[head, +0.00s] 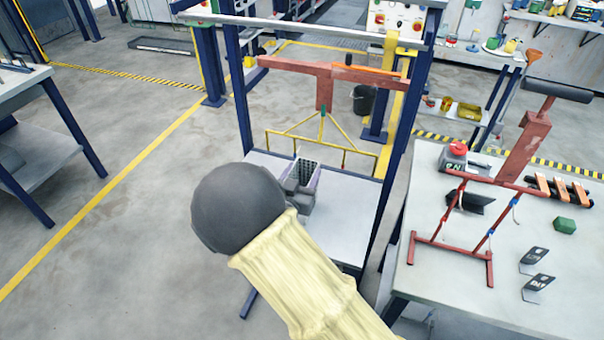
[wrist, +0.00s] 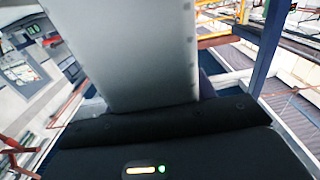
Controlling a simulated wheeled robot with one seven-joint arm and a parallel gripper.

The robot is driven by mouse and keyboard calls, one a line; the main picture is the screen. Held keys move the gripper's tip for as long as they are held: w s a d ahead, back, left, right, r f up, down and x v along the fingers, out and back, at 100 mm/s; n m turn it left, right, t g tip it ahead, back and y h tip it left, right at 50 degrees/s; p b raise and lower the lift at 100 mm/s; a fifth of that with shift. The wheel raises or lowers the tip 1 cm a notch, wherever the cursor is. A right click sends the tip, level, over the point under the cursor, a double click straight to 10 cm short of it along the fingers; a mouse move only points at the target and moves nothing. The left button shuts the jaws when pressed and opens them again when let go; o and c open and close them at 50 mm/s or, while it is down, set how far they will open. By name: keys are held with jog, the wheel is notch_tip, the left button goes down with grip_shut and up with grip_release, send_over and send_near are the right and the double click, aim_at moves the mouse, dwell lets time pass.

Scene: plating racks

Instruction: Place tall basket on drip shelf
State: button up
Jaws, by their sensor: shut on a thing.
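The tall basket (head: 307,172) looks like a narrow grey box with a dark mesh opening. It stands upright inside the blue frame, over a pale flat shelf (head: 352,204), which looks like the drip shelf. My gripper (head: 297,196) is shut on the basket; my arm's dark round joint and beige sleeve hide most of it. In the wrist view, a large grey panel (wrist: 125,55), apparently the basket's side, rises from my dark gripper (wrist: 165,120). The fingertips are hidden there. I cannot tell whether the basket's base touches the shelf.
Blue posts (head: 394,140) flank the shelf. A yellow hanger (head: 322,142) hangs from a red beam (head: 325,75) just behind and above the basket. A white table (head: 450,270) with a red stand (head: 450,240) is at right. Open floor (head: 110,240) lies left.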

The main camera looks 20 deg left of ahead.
jog(key=shift+f, duration=0.15)
jog(key=o, duration=1.4)
jog(key=shift+s, duration=0.1)
jog(key=shift+s, duration=0.1)
jog(key=s+b, duration=0.2)
jog(key=s, duration=0.9)
jog(key=shift+s+a, duration=0.35)
jog(key=shift+a, duration=0.1)
